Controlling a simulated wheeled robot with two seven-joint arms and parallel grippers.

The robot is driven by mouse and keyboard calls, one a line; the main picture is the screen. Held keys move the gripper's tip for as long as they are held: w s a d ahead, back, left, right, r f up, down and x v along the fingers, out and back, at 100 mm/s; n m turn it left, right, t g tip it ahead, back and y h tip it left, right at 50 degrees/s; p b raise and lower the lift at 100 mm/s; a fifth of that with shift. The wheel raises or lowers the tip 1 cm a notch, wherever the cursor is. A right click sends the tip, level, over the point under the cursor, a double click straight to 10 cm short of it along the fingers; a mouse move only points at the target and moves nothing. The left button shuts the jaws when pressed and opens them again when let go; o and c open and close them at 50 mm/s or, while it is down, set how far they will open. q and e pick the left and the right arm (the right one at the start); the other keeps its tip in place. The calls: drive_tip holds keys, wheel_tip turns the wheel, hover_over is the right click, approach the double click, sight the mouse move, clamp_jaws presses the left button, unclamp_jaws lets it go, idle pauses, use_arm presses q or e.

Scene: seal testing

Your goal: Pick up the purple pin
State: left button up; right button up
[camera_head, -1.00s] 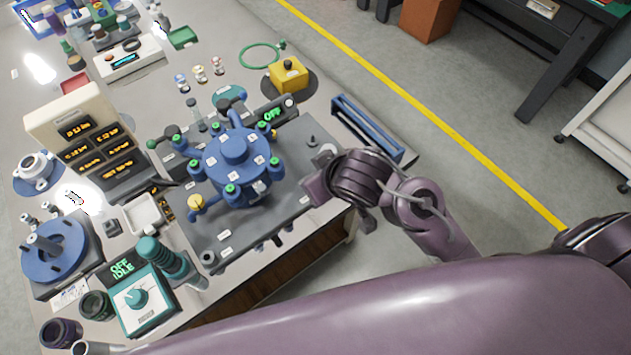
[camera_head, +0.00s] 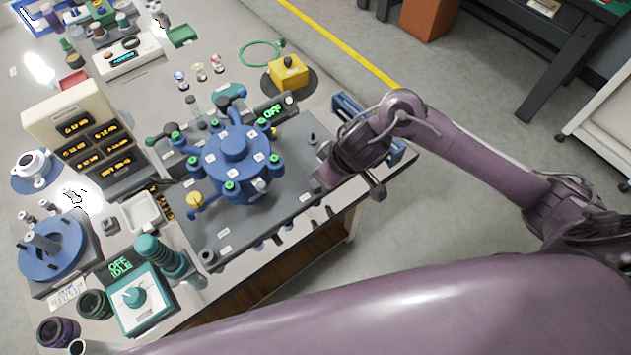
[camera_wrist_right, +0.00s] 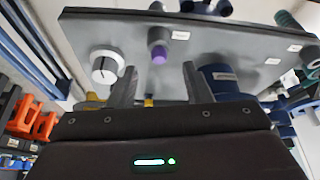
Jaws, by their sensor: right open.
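In the right wrist view, the purple pin (camera_wrist_right: 159,54) shows as a short purple end on a grey cylindrical holder (camera_wrist_right: 158,36) on the dark plate (camera_wrist_right: 218,45). My right gripper (camera_wrist_right: 156,84) is open, and its two fingers stand apart below the pin in that picture. The pin is between the fingers' lines but beyond their tips, with a visible gap. In the head view, my right gripper (camera_head: 323,166) is by the right edge of the dark plate (camera_head: 285,215), and I cannot make out the purple pin there. My left gripper is not in view.
A blue fixture with several arms (camera_head: 236,155) stands on the plate, left of my right gripper. A white round knob (camera_wrist_right: 106,68) is left of the pin in the wrist view. A blue rack (camera_head: 350,108) is behind my right wrist. A yellow box (camera_head: 288,72) stands farther back.

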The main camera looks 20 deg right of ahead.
drive_tip(key=b+x, duration=0.1)
drive_tip(key=x, duration=0.4)
drive_tip(key=shift+w+r, duration=0.1)
drive_tip(key=shift+w, duration=0.1)
clamp_jaws()
drive_tip(key=shift+r, duration=0.1)
